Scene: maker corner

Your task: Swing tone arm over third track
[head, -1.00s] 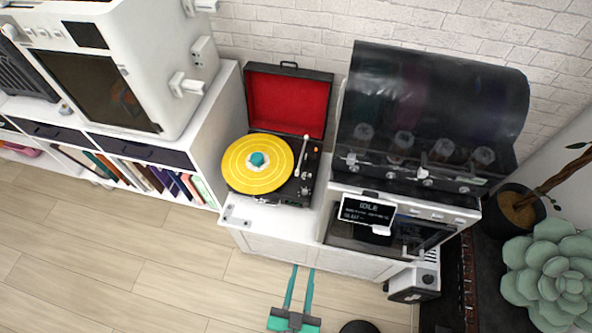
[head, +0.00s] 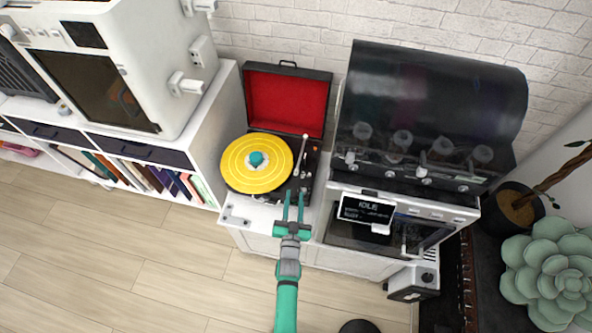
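A record player with a yellow record (head: 243,176) sits on a white cabinet, its red-lined lid (head: 287,104) open at the back. The record has ring bands and a teal and white centre. The tone arm (head: 300,157) is a thin pale bar on the right side of the deck, to the right of the record and not over it. My gripper (head: 293,197) is teal with two parallel fingers spread apart and nothing seen between them. Its fingertips are at the deck's front right edge, in front of the tone arm. I cannot tell whether they touch the deck.
A machine with a dark curved hood and an IDLE screen (head: 366,209) stands close on the right. A big white machine (head: 135,70) on a bookshelf stands at the left. A succulent (head: 551,275) is at the far right.

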